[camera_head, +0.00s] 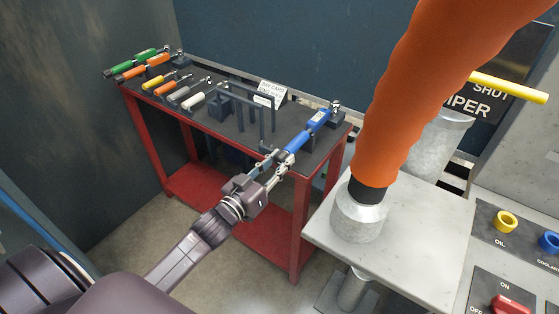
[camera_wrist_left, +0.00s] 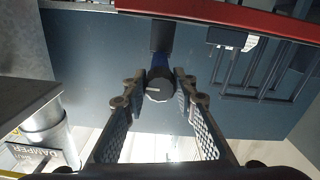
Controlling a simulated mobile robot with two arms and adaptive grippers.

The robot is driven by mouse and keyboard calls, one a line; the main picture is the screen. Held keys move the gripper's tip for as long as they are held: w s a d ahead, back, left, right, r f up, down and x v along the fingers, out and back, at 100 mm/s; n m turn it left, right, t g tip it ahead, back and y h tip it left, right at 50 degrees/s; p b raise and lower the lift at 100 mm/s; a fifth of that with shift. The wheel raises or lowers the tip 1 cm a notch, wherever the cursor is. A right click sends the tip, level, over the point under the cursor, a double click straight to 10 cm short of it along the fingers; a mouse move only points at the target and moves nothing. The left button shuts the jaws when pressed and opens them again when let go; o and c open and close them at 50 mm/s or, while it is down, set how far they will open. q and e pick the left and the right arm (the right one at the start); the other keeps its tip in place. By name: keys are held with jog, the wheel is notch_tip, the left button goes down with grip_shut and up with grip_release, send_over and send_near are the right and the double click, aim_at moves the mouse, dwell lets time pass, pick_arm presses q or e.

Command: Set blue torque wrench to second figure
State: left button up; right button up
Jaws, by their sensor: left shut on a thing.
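The blue torque wrench (camera_head: 309,129) lies at the right end of the dark tool table (camera_head: 318,152), its metal head toward the far edge in a dark holder. My left gripper (camera_head: 282,158) is shut on the near end of the wrench. In the left wrist view the round grey end (camera_wrist_left: 159,89) of the wrench sits between the fingertips (camera_wrist_left: 160,95), with a short mark on its face. The figures of its setting cannot be read. My right gripper is not in view.
Green, orange, yellow, grey and white-handled tools (camera_head: 158,78) lie at the table's left. A dark frame rack (camera_head: 240,110) and a white sign (camera_head: 271,93) stand beside the wrench. A thick orange tube (camera_head: 420,90) and a grey control panel (camera_head: 520,235) are at the right.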

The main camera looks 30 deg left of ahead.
pick_arm(q)
jog(key=shift+m, duration=0.4)
jog(key=m+p, duration=0.1)
jog(key=m, duration=0.1)
jog(key=shift+r+m, duration=0.1)
jog(key=shift+m, duration=0.3)
jog(key=m+p, duration=0.1)
jog(key=m, duration=0.3)
jog(key=shift+m, duration=0.3)
jog(key=m, duration=0.4)
jog(key=shift+m, duration=0.3)
jog(key=m, duration=0.4)
jog(key=shift+m, duration=0.3)
jog(key=o, duration=1.2)
jog(key=shift+c, duration=0.2)
